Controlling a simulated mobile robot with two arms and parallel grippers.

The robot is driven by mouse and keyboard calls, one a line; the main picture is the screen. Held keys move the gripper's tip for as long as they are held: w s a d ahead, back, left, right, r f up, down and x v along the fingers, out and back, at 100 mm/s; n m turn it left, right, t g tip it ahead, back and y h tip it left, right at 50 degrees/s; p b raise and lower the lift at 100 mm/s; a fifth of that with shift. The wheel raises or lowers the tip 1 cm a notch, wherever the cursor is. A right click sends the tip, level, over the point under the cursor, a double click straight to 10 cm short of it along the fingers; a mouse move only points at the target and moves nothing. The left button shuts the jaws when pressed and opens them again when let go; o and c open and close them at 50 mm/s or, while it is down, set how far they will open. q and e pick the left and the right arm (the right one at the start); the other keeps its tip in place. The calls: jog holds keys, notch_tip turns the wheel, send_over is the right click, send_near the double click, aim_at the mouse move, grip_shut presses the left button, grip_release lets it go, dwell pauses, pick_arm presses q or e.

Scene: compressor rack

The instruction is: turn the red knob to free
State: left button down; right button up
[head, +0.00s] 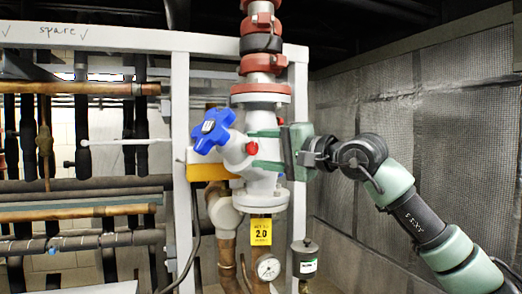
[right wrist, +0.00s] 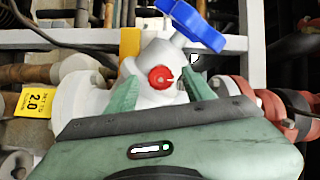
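The red knob (head: 251,148) is a small round knob on the side of a white valve body (head: 262,186). In the right wrist view the red knob (right wrist: 161,78) faces the camera, with a pale mark on its face. My right gripper (head: 252,149) comes in from the right, with one green finger above the knob and one below. In the right wrist view the fingers of the right gripper (right wrist: 159,62) stand on either side of the knob, open, with gaps between them and it. My left gripper is not in view.
A blue handle (head: 212,131) sits left of the knob on the valve. Red-clamped pipe (head: 262,64) rises above. A yellow tag (head: 261,232) and a pressure gauge (head: 268,267) hang below. White frame posts (head: 181,150) stand close by. A grey mesh wall (head: 420,100) is at right.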

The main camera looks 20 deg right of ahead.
jog(key=shift+s+d+b, duration=0.2)
jog(key=shift+s+b, duration=0.05)
jog(key=shift+b, duration=0.05)
jog(key=b+v, duration=0.3)
jog(key=v, duration=0.4)
